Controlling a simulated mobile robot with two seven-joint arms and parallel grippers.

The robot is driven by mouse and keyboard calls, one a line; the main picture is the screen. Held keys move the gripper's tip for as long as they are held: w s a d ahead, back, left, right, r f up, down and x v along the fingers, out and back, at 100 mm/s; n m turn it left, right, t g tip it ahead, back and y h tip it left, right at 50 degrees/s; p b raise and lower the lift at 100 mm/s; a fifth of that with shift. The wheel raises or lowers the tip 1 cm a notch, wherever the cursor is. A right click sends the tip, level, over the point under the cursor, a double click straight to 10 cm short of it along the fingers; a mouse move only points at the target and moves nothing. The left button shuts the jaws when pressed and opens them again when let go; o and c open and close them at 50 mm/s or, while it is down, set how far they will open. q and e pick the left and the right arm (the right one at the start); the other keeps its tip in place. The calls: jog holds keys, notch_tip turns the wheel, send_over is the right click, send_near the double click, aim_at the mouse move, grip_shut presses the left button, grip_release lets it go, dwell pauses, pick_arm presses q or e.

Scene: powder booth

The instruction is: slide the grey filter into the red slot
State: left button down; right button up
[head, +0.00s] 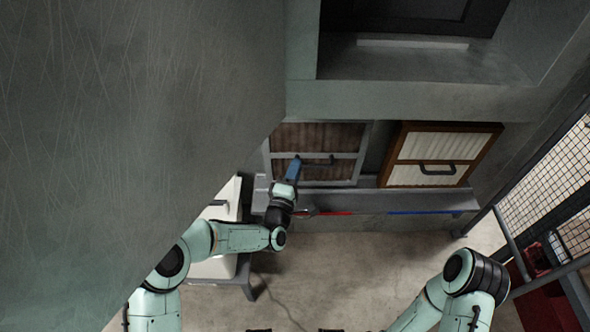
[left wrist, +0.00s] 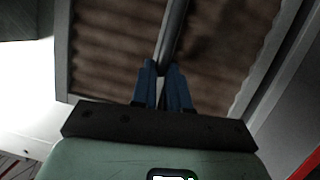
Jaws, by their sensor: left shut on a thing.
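My left gripper (head: 297,165) has blue fingers and is shut on the left part of the handle. In the left wrist view the filter's pleats (left wrist: 115,45) fill the top, and the fingers (left wrist: 163,85) close at its central bar. The slot behind the filter is hidden. My right gripper is out of view.
A brown-framed filter with cream pleats (head: 440,146) leans in the bay to the right, above a blue strip (head: 430,212). A large grey panel covers the upper left. A white table (head: 215,268) stands left of the ledge (head: 375,200). A mesh fence (head: 555,185) is at right.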

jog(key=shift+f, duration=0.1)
